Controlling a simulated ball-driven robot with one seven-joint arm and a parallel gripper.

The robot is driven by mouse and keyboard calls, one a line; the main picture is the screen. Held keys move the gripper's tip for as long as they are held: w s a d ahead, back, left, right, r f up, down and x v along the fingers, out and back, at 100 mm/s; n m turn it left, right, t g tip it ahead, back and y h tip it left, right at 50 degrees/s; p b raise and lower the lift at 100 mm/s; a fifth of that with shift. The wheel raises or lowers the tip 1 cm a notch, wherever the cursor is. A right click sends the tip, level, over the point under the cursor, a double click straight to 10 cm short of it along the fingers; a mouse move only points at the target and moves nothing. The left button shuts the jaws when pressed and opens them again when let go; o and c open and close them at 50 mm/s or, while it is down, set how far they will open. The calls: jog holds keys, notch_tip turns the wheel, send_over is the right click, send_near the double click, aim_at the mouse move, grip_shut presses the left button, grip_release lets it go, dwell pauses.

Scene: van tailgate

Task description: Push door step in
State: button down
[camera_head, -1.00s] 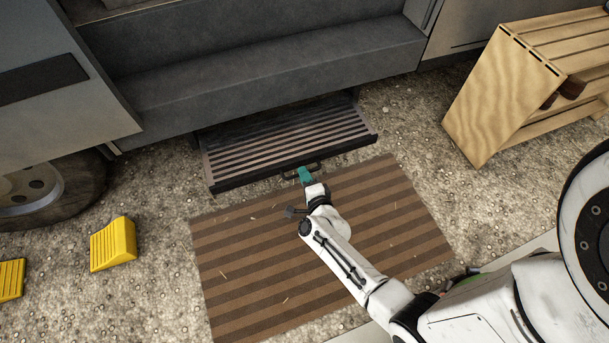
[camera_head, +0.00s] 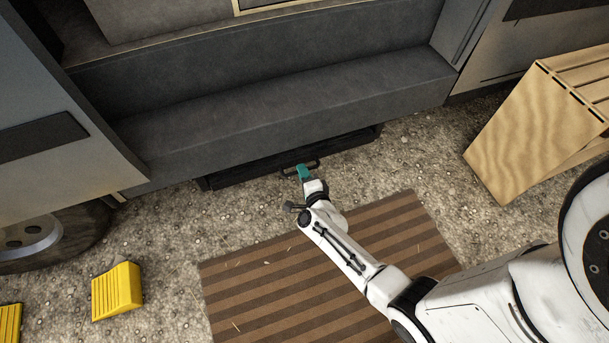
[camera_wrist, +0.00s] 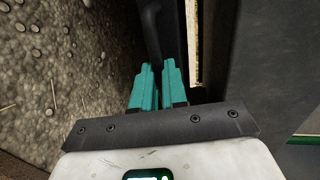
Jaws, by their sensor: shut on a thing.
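The door step (camera_head: 240,172) is a dark slab under the van's grey sill. In the head view only its front edge shows, and its slatted top is hidden beneath the sill. A black bar handle (camera_head: 314,165) sticks out from the front edge. My gripper (camera_head: 303,172) has teal fingers and is at this handle. In the wrist view the teal fingers (camera_wrist: 158,86) are shut on the dark handle (camera_wrist: 151,32), which runs up from between them.
A striped brown mat (camera_head: 330,270) lies on the gravel in front. Yellow wheel chocks (camera_head: 117,291) are at the lower left, near a van wheel (camera_head: 45,238). A wooden crate (camera_head: 525,135) stands at the right. Gravel between mat and step is clear.

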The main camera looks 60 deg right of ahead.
jog(key=shift+w+d+r, duration=0.15)
jog(key=shift+w+r, duration=0.25)
jog(key=shift+r, duration=0.05)
jog(key=c, duration=1.5)
grip_release()
jog(key=o, duration=0.3)
jog(key=shift+f, duration=0.1)
jog(key=shift+s+f, duration=0.1)
jog(key=shift+s, duration=0.05)
jog(key=shift+s, duration=0.1)
jog(key=p+v, duration=0.3)
jog(key=v, duration=0.7)
jog(key=shift+s+a+r, duration=0.2)
jog(key=shift+s+a, duration=0.05)
